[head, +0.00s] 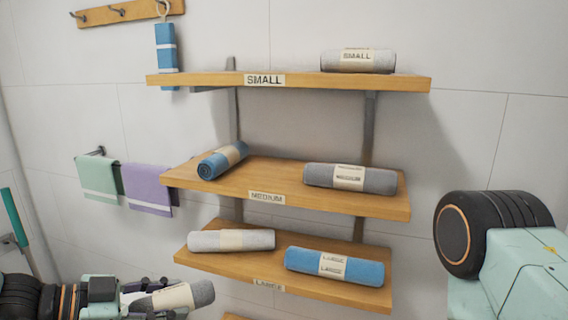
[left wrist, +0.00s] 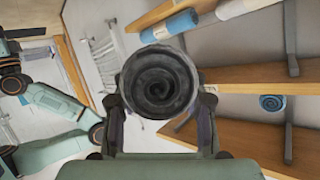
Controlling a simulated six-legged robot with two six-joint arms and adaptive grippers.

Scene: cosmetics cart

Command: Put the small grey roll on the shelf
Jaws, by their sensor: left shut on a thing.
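A small grey roll with a pale band (head: 180,297) is held in my left gripper (head: 152,300) at the lower left of the head view, in front of and below the shelves. In the left wrist view the roll's dark spiral end (left wrist: 158,82) faces the camera, between the fingers. The top wooden shelf, labelled SMALL (head: 205,79), bears one grey roll (head: 357,61) at its right; its left and middle are bare. My right gripper is not in view.
The shelf labelled MEDIUM (head: 230,187) holds a blue roll (head: 222,160) and a grey roll (head: 378,181). The shelf labelled LARGE (head: 225,268) holds a light grey roll (head: 205,240) and a blue roll (head: 300,259). Towels (head: 148,187) and a blue hanging item (head: 166,52) are left.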

